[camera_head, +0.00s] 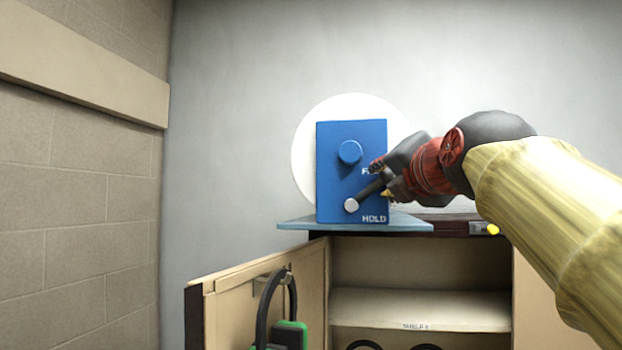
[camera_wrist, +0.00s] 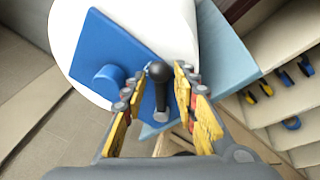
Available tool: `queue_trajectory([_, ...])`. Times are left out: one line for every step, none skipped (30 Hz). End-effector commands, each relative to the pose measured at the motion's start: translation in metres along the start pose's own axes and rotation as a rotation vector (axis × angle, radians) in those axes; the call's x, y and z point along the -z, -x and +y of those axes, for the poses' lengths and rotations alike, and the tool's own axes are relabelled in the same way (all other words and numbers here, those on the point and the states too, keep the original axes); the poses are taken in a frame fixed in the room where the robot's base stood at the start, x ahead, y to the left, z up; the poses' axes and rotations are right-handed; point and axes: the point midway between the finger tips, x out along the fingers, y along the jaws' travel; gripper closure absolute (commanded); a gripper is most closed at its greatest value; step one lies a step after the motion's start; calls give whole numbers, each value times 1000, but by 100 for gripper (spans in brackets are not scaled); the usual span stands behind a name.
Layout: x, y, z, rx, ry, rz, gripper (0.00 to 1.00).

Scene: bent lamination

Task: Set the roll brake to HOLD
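The roll brake is a blue box (camera_head: 335,150) with a round blue knob (camera_head: 349,152) and a lever. The lever (camera_head: 368,190) has a pale grey hub (camera_head: 351,205) and a black bar slanting up to the right. A HOLD label (camera_head: 374,219) is at the lower right; a label starting with F (camera_head: 365,171) is higher and partly hidden. My gripper (camera_head: 381,180) is at the box's right side. In the wrist view, its open fingers (camera_wrist: 158,74) straddle the lever's black ball end (camera_wrist: 160,70), with the right finger closer. Contact cannot be told.
The box stands on a blue-grey board (camera_head: 415,222) atop a cabinet with shelves (camera_head: 420,305). The cabinet's open door (camera_head: 235,305) at left carries a hook with a black and green item (camera_head: 288,332). A white disc (camera_head: 306,150) is behind the box.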

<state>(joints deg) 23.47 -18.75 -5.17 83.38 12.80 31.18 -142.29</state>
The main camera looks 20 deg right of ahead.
Motion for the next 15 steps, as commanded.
queue_trajectory([0, 0, 0, 0, 0, 0, 76])
queue_trajectory([0, 0, 0, 0, 0, 0, 78])
queue_trajectory([0, 0, 0, 0, 0, 0, 80])
queue_trajectory([0, 0, 0, 0, 0, 0, 82])
queue_trajectory([0, 0, 0, 0, 0, 0, 83])
queue_trajectory([0, 0, 0, 0, 0, 0, 86])
queue_trajectory([0, 0, 0, 0, 0, 0, 87])
queue_trajectory([0, 0, 0, 0, 0, 0, 89])
queue_trajectory([0, 0, 0, 0, 0, 0, 91])
queue_trajectory([0, 0, 0, 0, 0, 0, 93])
queue_trajectory([0, 0, 0, 0, 0, 0, 95])
queue_trajectory([0, 0, 0, 0, 0, 0, 97])
queue_trajectory([0, 0, 0, 0, 0, 0, 99])
queue_trajectory([0, 0, 0, 0, 0, 0, 100])
queue_trajectory([0, 0, 0, 0, 0, 0, 100])
